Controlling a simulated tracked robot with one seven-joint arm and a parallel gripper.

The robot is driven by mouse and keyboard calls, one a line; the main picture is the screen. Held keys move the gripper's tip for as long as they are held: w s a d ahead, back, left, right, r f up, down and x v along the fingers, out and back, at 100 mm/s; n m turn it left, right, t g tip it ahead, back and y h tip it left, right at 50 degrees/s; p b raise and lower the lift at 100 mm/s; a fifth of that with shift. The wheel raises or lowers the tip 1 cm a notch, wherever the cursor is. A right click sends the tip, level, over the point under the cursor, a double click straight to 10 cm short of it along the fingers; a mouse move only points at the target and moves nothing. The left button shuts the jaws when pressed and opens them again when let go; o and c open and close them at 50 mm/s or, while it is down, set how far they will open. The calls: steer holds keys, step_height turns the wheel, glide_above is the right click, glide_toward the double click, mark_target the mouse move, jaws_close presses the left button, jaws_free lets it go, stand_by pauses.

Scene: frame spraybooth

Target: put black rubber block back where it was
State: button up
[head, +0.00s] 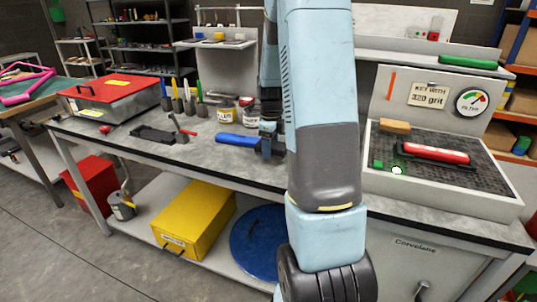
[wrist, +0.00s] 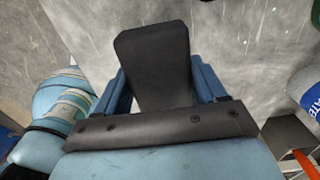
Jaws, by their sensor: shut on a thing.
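The black rubber block (wrist: 153,55) is a dark, blunt, roughly rectangular piece in the middle of the wrist view. My gripper (wrist: 158,80) is shut on it, with a blue finger on each side. Its far end sticks out past the fingers, over grey worktop. In the head view my gripper (head: 268,142) is low over the middle of the workbench (head: 205,153), partly behind my own arm. I cannot tell whether the block touches the bench.
A black holder (head: 153,135) and a red-lidded box (head: 105,90) are further left. At right, a grey tray (head: 480,203) holds a red sander (head: 436,154), a tan block (head: 395,127) and a green piece (head: 378,164).

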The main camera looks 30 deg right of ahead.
steer(key=shift+w+f, duration=0.15)
steer(key=shift+f, duration=1.6)
steer(key=shift+f, duration=0.1)
steer(key=o, duration=1)
